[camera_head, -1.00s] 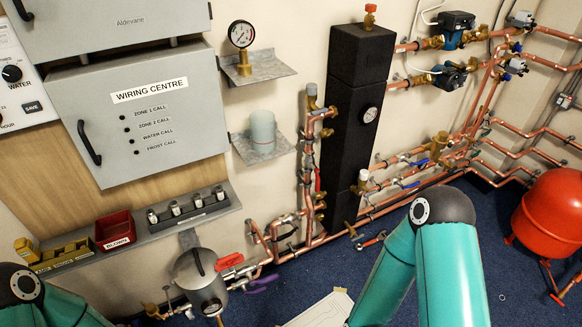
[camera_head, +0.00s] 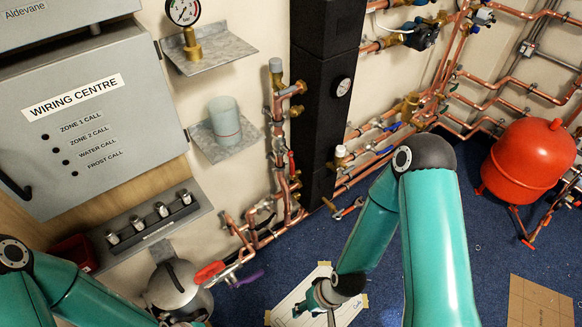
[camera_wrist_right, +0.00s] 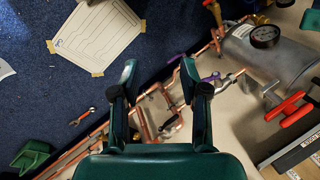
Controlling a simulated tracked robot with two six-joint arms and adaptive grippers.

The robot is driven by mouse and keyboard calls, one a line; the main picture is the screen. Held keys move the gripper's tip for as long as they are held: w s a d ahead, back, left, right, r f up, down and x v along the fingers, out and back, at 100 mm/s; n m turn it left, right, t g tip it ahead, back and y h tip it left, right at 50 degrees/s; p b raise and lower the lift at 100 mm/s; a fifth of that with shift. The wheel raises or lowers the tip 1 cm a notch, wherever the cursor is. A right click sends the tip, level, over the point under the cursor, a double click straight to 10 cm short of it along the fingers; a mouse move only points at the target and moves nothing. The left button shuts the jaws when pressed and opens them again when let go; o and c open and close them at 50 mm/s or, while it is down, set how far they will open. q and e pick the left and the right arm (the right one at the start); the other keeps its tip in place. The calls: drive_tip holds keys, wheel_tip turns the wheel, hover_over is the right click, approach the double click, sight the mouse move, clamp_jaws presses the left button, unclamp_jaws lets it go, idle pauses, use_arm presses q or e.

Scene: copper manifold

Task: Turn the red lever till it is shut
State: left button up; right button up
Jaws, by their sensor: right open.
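The red lever (camera_head: 208,273) is beside the silver canister (camera_head: 178,290) low on the wall, near the pipework. What looks like the same red lever (camera_wrist_right: 290,108) shows at the right of the right wrist view, next to a grey canister with a gauge. My right gripper (camera_head: 322,297) is over the white sheet on the floor, to the right of the lever and apart from it. In the right wrist view its two fingers (camera_wrist_right: 160,75) are spread with nothing held between them. My left arm enters at the lower left; its gripper cannot be made out.
A purple lever (camera_head: 248,278) sits close to the right of the red one. Copper pipes (camera_head: 262,235) rise behind. A red tank (camera_head: 528,160) stands at the right. The blue floor (camera_head: 490,245) is mostly open. A wrench (camera_wrist_right: 82,117) lies on it.

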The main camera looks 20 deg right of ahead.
drive_tip(key=w+f+t+h+b, duration=0.2)
drive_tip(key=w+f+t+b, duration=0.25)
drive_tip(key=w, duration=0.55)
drive_tip(key=m+t+h+b, duration=0.5)
drive_tip(key=t+h+b, duration=0.6)
drive_tip(key=b, duration=0.5)
approach(292, 169)
drive_tip(key=shift+g+h, duration=0.5)
drive_tip(key=shift+g, duration=0.05)
drive_tip(key=x, duration=0.5)
drive_tip(key=b+x, duration=0.1)
drive_tip(key=x, duration=0.4)
drive_tip(key=shift+w+a+r, duration=0.1)
drive_tip(key=shift+w+a, duration=0.05)
drive_tip(key=shift+w, duration=0.45)
drive_tip(key=shift+n, duration=0.3)
clamp_jaws()
